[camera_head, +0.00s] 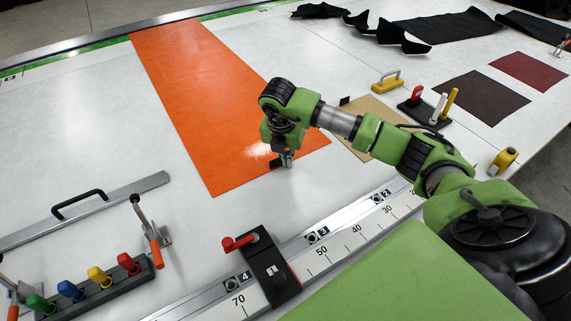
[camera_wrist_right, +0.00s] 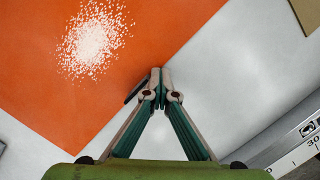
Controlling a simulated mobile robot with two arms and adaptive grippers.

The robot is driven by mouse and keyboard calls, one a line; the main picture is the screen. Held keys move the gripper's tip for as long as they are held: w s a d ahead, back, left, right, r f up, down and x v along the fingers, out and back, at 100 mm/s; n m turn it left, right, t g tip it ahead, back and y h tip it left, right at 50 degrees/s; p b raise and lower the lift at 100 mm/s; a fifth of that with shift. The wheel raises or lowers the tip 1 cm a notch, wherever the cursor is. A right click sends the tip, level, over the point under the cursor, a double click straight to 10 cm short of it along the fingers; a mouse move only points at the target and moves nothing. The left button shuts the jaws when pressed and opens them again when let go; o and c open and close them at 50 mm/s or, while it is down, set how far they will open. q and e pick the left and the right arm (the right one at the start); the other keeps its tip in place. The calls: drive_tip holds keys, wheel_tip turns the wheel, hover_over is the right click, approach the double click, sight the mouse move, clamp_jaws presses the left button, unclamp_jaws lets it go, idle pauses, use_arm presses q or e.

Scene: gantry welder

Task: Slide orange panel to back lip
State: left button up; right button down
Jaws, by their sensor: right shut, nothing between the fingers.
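The long orange panel (camera_head: 205,95) lies flat on the white table, running from near the middle of the table up to the far edge. Its far end is close to the metal back lip (camera_head: 105,41) with the green strip. My right gripper (camera_head: 285,161) is shut and empty, pointing down at the panel's near edge. In the right wrist view the shut fingertips (camera_wrist_right: 160,72) are at the border between the orange panel (camera_wrist_right: 70,90) and the white table. A small dark piece shows beside the fingers. I cannot tell whether the tips touch the panel. The left gripper is not in view.
A tan sheet (camera_head: 372,122) lies right of the panel. A ruler rail (camera_head: 330,240) with a red-handled black stop (camera_head: 268,267) runs along the near side. A metal straightedge (camera_head: 85,212), clamps and colored knobs sit at left. Dark cloth (camera_head: 450,27) lies at the back right.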

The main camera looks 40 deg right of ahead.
drive_tip(key=shift+w+d+r, duration=0.25)
drive_tip(key=shift+w, duration=0.1)
drive_tip(key=shift+r, duration=0.35)
drive_tip(key=v, duration=1.1)
drive_tip(key=shift+s+a, duration=0.2)
drive_tip(key=shift+s, duration=0.2)
drive_tip(key=shift+f, duration=0.15)
